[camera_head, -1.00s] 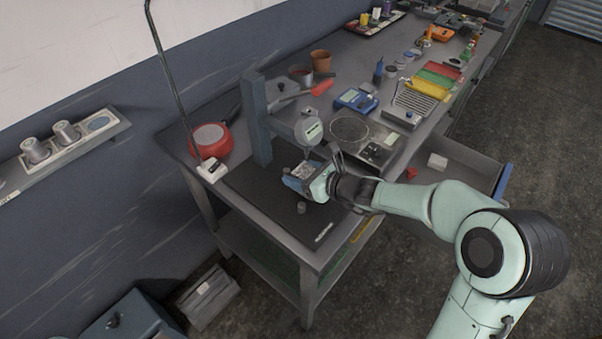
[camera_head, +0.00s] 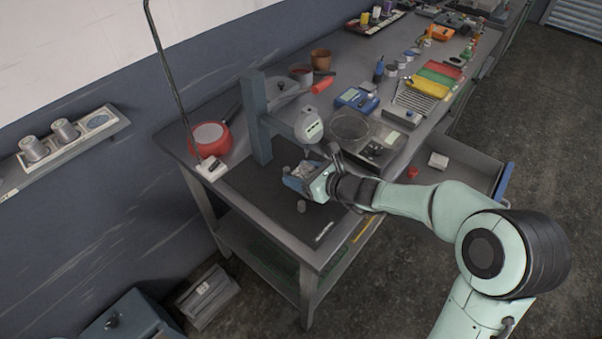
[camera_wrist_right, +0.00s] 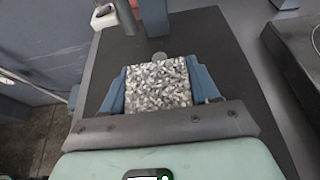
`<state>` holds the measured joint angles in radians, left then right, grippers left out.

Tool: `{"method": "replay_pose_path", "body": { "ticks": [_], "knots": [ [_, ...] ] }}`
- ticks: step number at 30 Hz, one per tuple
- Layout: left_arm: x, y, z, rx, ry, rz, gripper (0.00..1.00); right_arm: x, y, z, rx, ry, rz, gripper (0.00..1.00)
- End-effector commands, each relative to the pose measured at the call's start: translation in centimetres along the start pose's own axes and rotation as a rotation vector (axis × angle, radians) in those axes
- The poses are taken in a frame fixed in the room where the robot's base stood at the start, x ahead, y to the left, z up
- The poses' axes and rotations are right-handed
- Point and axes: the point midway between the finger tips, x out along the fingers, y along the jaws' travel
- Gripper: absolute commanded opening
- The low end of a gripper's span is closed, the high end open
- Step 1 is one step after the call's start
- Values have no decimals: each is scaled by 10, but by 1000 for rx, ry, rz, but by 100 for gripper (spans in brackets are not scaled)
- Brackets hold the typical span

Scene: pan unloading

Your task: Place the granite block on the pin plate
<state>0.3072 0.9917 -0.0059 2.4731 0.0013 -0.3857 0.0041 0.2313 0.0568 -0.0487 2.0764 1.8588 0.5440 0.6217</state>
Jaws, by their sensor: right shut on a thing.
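The granite block is a speckled grey-white square piece (camera_wrist_right: 158,83), held between the two blue fingers of my right gripper (camera_wrist_right: 160,88) in the wrist view. In the head view the right gripper (camera_head: 307,179) is above the dark mat at the near end of the bench, and the block (camera_head: 304,169) shows only in small part. A small grey cylinder (camera_head: 301,206) stands on the mat by the gripper. A round grey piece (camera_wrist_right: 159,57) shows just beyond the block in the wrist view. I cannot make out a pin plate for certain. My left gripper is not in view.
A grey stand (camera_head: 258,120) with a round dial head (camera_head: 309,127) rises behind the gripper. A red round container (camera_head: 211,139) sits at the left. A glass bowl (camera_head: 349,128) and a scale (camera_head: 377,151) are to the right. An open drawer (camera_head: 462,172) juts out.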

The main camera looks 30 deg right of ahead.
Motion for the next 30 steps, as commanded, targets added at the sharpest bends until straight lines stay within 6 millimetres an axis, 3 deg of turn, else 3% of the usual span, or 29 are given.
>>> {"method": "replay_pose_path", "body": {
  "ticks": [1,2,3,4,13,17,30],
  "knots": [
    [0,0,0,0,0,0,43,0,0,2,-1,-3,0,9],
    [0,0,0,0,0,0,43,0,0,2,-1,-3,0,70],
    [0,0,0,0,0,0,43,0,0,2,-1,-3,0,83],
    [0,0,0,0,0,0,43,0,0,1,-1,-3,0,90],
    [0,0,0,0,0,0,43,-1,0,-1,1,2,0,90],
    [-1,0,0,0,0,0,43,-12,-1,0,1,1,-3,90],
    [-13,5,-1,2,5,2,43,-104,0,2,-1,-3,-3,90]
  ]
}}
